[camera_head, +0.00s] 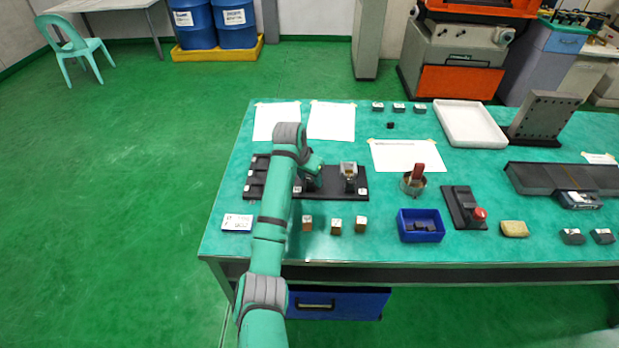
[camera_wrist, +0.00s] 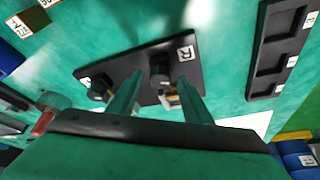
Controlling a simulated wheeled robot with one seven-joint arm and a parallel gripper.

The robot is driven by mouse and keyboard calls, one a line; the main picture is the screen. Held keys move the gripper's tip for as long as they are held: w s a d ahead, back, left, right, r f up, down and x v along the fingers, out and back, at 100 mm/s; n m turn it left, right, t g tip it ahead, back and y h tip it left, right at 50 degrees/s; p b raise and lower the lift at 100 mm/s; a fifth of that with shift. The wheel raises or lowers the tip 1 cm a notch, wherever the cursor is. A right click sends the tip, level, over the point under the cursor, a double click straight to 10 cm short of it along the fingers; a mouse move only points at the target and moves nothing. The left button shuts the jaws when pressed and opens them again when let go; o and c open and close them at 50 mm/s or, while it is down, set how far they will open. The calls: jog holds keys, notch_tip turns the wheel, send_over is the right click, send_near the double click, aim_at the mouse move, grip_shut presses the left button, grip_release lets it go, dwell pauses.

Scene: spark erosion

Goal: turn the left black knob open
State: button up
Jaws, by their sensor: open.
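A black plate (camera_head: 333,192) lies on the green table, with two black knob fittings on it. The right fitting (camera_head: 348,184) stands clear, with a pale grey block-like part on top. The left one is mostly hidden behind my gripper (camera_head: 313,172) in the head view. In the wrist view, which looks turned round, the left black knob (camera_wrist: 159,73) shows between the two green fingers of my gripper (camera_wrist: 160,82). The fingers are apart, on either side of it; I cannot tell whether they touch it. The other knob (camera_wrist: 99,88) is to the left there.
A black compartment rack (camera_head: 257,178) lies left of the plate. Several small blocks (camera_head: 336,224) stand in front, with a blue bin (camera_head: 420,227) to the right. A pot with a red-handled item (camera_head: 414,183) and a red-button box (camera_head: 465,208) stand further right. Paper sheets (camera_head: 331,121) lie behind.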

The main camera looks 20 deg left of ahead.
jog(key=shift+f, duration=0.15)
jog(key=shift+c, duration=0.3)
jog(key=c, duration=1)
